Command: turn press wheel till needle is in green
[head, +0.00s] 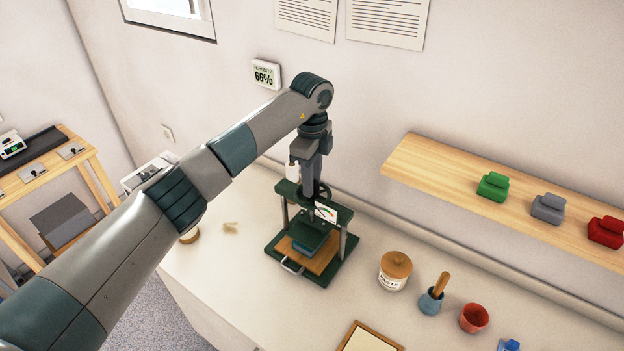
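The dark green press (341,262) stands on the white counter against the wall. Its wheel (331,193) sits on top and is partly hidden by my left gripper. A small white gauge (326,211) with a coloured arc faces the front of the press; its needle is too small to read. A wooden board (322,262) and a blue item (302,248) lie under the press plate. My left gripper (309,192) points down at the wheel from above. I cannot tell whether its fingers are apart or touch the wheel. My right gripper is out of view.
A wooden shelf (440,172) with green, grey and red items juts from the wall. The counter's left front is mostly clear.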

